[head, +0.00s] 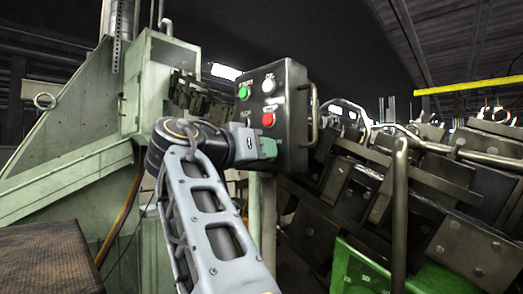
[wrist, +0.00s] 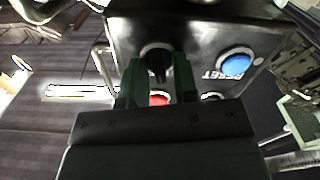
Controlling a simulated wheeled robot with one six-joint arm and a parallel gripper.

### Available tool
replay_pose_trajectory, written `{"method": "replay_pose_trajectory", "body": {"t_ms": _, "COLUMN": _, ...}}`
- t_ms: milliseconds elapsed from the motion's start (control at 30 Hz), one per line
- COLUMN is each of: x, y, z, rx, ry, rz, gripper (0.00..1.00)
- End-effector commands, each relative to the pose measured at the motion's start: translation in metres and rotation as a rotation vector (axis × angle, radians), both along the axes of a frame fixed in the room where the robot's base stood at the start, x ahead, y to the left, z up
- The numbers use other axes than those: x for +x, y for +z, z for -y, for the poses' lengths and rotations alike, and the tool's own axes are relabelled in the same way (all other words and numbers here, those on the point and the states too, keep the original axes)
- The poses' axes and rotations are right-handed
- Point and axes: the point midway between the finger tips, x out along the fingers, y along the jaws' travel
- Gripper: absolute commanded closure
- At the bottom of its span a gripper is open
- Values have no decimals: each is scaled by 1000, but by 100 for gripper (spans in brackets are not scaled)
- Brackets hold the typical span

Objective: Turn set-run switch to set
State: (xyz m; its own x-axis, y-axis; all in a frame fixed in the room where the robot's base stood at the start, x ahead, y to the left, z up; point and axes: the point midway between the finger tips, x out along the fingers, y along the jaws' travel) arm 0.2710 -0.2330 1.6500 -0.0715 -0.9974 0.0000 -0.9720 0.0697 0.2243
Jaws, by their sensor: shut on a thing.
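The dark control box (head: 286,100) stands on a post in the middle of the head view. My gripper (head: 270,148) is at the lower part of its button face. In the wrist view, the two green fingers of my gripper (wrist: 157,68) are closed on a black switch knob (wrist: 156,57) from both sides. The knob is set in a light ring on the box (wrist: 190,35). The direction the knob points and its label cannot be read. The knob is hidden behind my gripper in the head view.
The box carries a green button (head: 243,93), a white button (head: 269,85), a red button (head: 267,120) and a blue RESET button (wrist: 236,64). A handle (head: 310,110) sticks out from its right side. Dark machine blocks and a green bin (head: 365,272) stand at right.

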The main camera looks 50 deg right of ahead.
Motion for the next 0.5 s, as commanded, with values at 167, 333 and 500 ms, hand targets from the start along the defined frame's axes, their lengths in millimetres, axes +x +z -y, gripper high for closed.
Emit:
{"method": "replay_pose_trajectory", "body": {"t_ms": 167, "x": 1, "y": 0, "z": 0, "rx": 13, "ry": 0, "rz": -163, "gripper": 96}}
{"method": "replay_pose_trajectory", "body": {"t_ms": 333, "x": 2, "y": -1, "z": 0, "rx": 23, "ry": 0, "rz": -302, "gripper": 96}}
{"method": "replay_pose_trajectory", "body": {"t_ms": 500, "x": 3, "y": -1, "z": 0, "rx": 31, "ry": 0, "rz": -415, "gripper": 96}}
